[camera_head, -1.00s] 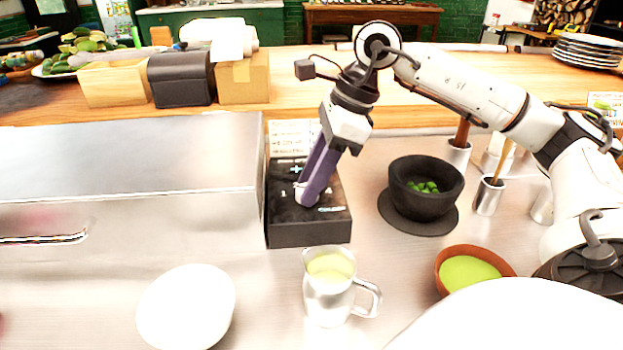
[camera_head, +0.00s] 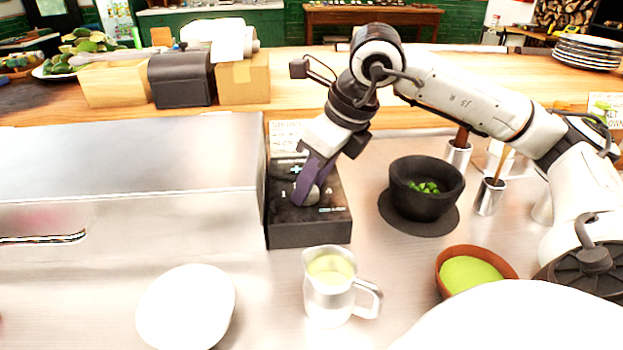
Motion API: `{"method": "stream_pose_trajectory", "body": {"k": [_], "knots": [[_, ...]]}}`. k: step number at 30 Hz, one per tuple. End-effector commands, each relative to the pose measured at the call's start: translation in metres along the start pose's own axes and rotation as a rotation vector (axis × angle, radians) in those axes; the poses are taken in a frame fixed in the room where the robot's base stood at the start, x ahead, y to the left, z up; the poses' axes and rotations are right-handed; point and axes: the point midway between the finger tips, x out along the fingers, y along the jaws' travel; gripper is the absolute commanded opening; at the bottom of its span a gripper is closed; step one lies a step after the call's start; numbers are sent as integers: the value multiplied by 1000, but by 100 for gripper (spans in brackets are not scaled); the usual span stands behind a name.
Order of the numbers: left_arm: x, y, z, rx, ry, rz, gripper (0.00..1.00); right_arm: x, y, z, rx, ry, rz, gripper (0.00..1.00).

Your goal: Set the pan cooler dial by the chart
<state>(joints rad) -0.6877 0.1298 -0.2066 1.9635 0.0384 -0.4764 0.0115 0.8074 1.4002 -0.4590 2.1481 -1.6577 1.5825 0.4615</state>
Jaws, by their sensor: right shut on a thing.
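A black control box (camera_head: 310,232) with white markings on its top stands beside the steel pan cooler (camera_head: 130,165). A light dial knob (camera_head: 312,196) shows on the box top, partly hidden by my fingers. My right gripper (camera_head: 304,196), with purple fingers, reaches down over the box and is shut on the dial. A white chart card (camera_head: 286,134) stands behind the box. Its print is too small to read and my arm covers part of it. My left gripper is not in view.
A steel jug (camera_head: 328,290) of pale liquid stands in front of the box, with a white bowl (camera_head: 187,308) to its left. A dark mortar (camera_head: 425,190) and an orange-brown bowl (camera_head: 452,262) of green sauce stand to the right.

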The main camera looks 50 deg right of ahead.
Motion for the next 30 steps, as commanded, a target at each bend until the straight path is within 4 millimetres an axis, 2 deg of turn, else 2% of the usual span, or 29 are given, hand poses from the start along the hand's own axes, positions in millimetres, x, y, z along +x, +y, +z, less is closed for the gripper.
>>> {"method": "stream_pose_trajectory", "body": {"k": [9, 23, 24, 27, 30], "knots": [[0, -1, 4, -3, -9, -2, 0, 0, 1, 0, 94, 1, -38, 9], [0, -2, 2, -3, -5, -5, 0, 0, 1, 0, 108, 0, -43, 9], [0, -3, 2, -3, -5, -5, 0, 0, 1, 0, 108, 1, -43, 35], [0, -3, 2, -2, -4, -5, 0, 0, 1, 0, 107, 1, -43, 50], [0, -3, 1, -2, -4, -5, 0, 0, 1, 0, 107, 1, -44, 50]]}}
